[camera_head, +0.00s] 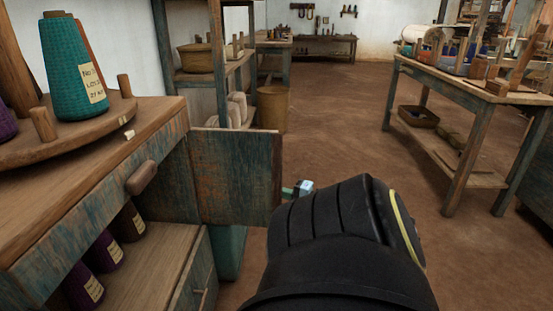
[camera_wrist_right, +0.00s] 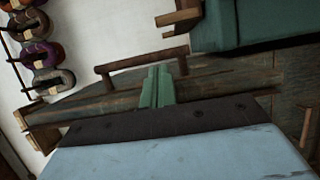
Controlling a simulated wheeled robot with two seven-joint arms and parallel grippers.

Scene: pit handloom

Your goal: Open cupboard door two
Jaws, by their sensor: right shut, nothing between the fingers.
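A weathered blue-green wooden cupboard (camera_head: 95,215) stands at the left in the head view. One door panel (camera_head: 235,177) stands swung out from its front, and purple yarn cones (camera_head: 105,252) show inside. I cannot read any number on the doors. My right gripper (camera_head: 291,190) is mostly hidden by my black arm, at the free edge of that door. In the right wrist view, its green fingers (camera_wrist_right: 156,87) are shut together and empty, close to a wooden panel with a bar handle (camera_wrist_right: 140,63). I cannot tell if they touch. My left gripper is not in view.
A round board (camera_head: 75,140) with a teal yarn cone (camera_head: 73,68) sits on the cupboard top. A lower front with a small handle (camera_head: 199,292) is below. A shelf rack (camera_head: 205,80) and basket (camera_head: 272,108) stand behind. A workbench (camera_head: 470,85) is right; the floor between is clear.

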